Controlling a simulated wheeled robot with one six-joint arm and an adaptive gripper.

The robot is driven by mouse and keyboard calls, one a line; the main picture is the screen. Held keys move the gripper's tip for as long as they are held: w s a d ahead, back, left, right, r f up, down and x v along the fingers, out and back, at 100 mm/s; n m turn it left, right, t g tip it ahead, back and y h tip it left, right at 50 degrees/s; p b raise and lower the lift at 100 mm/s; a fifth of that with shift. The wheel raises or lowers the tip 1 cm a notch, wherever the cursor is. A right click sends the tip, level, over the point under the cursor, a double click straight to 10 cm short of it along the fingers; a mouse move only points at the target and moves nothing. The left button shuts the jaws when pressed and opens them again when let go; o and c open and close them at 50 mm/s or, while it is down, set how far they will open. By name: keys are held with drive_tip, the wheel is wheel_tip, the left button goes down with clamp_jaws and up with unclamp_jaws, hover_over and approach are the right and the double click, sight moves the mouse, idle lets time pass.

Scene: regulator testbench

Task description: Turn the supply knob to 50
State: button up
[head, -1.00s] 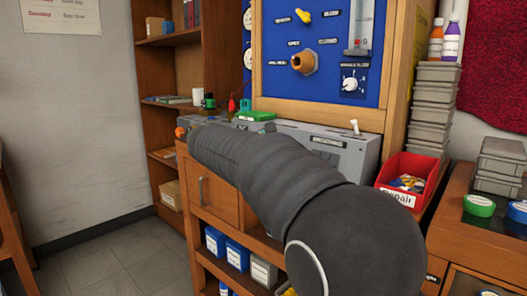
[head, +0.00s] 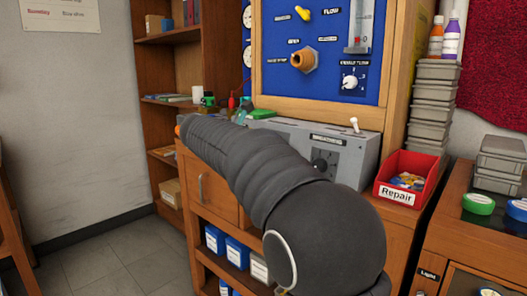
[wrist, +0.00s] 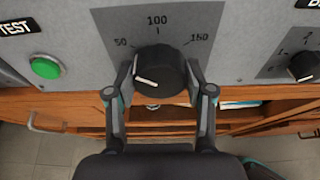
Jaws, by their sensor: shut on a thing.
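The supply knob (wrist: 158,65) is a round black dial on the grey panel in the wrist view, with 50, 100 and 150 printed around it. The left finger covers part of the lower-left scale. In the head view my arm hides the gripper and this knob; the grey bench unit (head: 359,155) shows behind the arm.
A green button (wrist: 46,67) sits left of the knob, and a smaller black dial (wrist: 303,66) sits to its right. A red Repair bin (head: 405,165) stands at the unit's right end. A blue gauge board (head: 280,75) rises behind.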

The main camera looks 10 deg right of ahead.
drive_tip(key=shift+n, duration=0.3)
idle(0.4)
drive_tip(key=o, duration=1.2)
drive_tip(key=shift+c, duration=0.2)
drive_tip(key=shift+a, duration=0.1)
drive_tip(key=v, duration=1.2)
